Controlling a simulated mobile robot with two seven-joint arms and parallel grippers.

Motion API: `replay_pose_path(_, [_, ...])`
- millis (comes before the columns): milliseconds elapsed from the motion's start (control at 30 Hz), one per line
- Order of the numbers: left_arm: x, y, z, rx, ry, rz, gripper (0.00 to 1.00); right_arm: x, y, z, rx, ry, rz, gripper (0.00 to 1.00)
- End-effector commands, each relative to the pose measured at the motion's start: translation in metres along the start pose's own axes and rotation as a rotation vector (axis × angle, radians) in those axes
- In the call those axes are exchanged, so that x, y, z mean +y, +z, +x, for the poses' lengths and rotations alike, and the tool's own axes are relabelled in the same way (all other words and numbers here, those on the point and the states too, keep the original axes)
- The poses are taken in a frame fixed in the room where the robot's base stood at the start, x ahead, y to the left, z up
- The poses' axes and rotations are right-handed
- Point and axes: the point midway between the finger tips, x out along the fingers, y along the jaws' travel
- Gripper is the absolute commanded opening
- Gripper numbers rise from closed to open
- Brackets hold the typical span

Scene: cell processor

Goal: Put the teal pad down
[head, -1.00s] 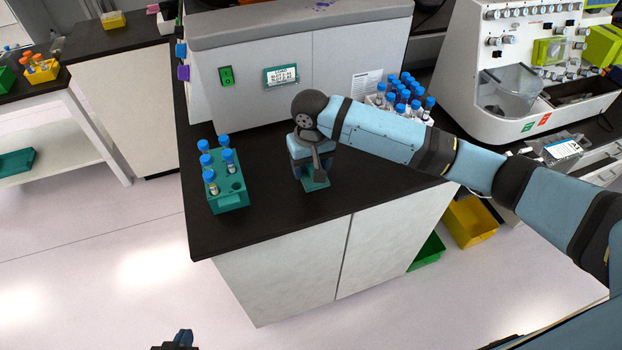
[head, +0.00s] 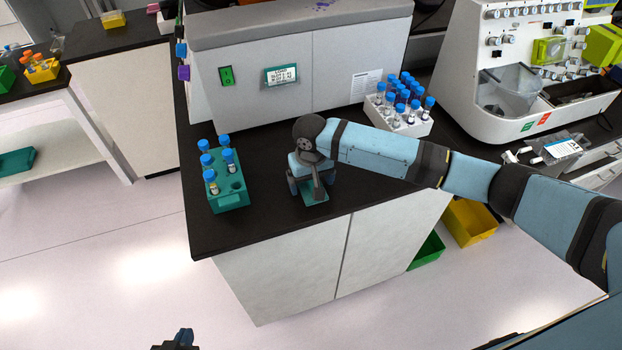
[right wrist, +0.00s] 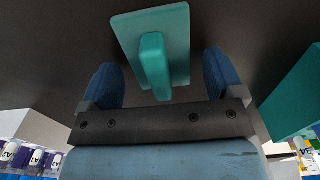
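The teal pad (head: 315,196) is at the front edge area of the black bench, below my right gripper (head: 309,182). In the right wrist view the pad (right wrist: 178,32) is a flat teal plate with a raised teal handle (right wrist: 154,62). The handle stands between the two blue fingers of the right gripper (right wrist: 164,85), with a gap on each side. The right gripper is open. The pad appears to lie flat on the bench. My left gripper (head: 178,341) shows only in part at the bottom edge of the head view, away from the bench.
A teal rack (head: 232,201) with several blue-capped tubes stands left of the pad. A white rack (head: 412,127) of blue-capped tubes stands at the back right. A grey machine (head: 330,75) stands behind. Bare black bench (head: 375,178) lies right of the pad.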

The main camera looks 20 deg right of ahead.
Motion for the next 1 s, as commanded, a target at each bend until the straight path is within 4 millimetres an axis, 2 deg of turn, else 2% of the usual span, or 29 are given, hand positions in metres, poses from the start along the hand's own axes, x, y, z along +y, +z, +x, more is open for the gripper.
replay_pose_path(267, [0.0,0.0,0.0,0.001,0.0,0.0,0.0,0.0,0.0,-0.001,0.001,0.0,0.0,0.88])
replay_pose_path(367, [0.0,0.002,0.001,0.0,0.001,-0.001,0.0,0.0,-0.001,-0.007,0.002,0.0,0.0,0.88])
replay_pose_path(467, [0.0,0.003,0.002,0.0,0.001,0.0,0.0,0.0,-0.001,-0.022,0.004,-0.001,0.0,0.88])
replay_pose_path(800, [0.0,0.009,0.005,-0.003,0.001,-0.001,0.0,0.0,-0.001,-0.093,0.002,-0.001,0.0,0.88])
replay_pose_path(1000, [0.0,0.01,0.006,-0.003,0.001,-0.001,0.0,0.0,-0.001,-0.118,0.002,-0.001,0.0,0.88])
